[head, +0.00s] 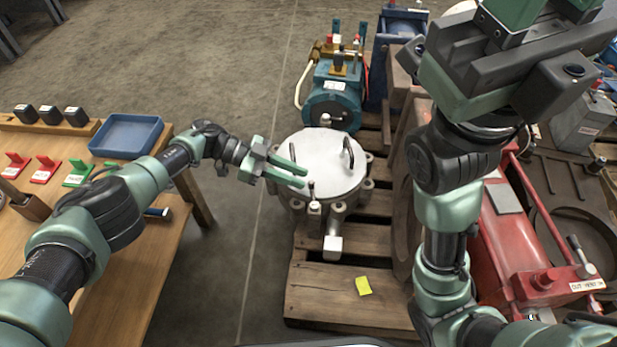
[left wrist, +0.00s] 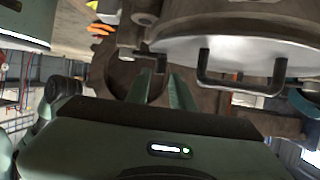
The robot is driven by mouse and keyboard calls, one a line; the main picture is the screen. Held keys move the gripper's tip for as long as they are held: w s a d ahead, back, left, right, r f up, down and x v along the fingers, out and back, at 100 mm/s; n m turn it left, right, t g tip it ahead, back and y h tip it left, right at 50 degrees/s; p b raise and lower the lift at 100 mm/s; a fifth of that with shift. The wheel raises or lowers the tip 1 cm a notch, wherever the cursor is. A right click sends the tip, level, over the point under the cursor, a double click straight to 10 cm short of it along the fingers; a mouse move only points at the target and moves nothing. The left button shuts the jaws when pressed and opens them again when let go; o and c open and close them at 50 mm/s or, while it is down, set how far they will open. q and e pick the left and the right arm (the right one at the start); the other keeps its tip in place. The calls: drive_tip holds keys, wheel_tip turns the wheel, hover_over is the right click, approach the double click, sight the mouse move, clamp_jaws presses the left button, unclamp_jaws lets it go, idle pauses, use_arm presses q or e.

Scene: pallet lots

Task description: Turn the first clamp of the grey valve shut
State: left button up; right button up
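The grey valve (head: 318,158) is a round body with a pale flat lid and a dark bar handle (head: 347,153), standing on a wooden pallet. Lugs and small upright clamps sit around its rim. One clamp (head: 313,200) is at the near edge, above a short pipe stub. My left gripper (head: 304,178) is open and empty, its two green fingers over the near left rim, close to this clamp. In the left wrist view the fingers (left wrist: 160,90) are apart, with a small dark clamp part (left wrist: 150,58) just beyond them; contact cannot be told. My right gripper (head: 515,75) is raised at the upper right, its fingertips unclear.
A wooden table (head: 140,290) at the left holds a blue tray (head: 126,134), red and green pieces and dark blocks. A teal pump (head: 333,95) stands behind the valve. Red equipment (head: 510,240) is at the right. A yellow note (head: 363,286) lies on the pallet (head: 325,300).

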use_arm(q)
drive_tip(key=shift+v, duration=1.6)
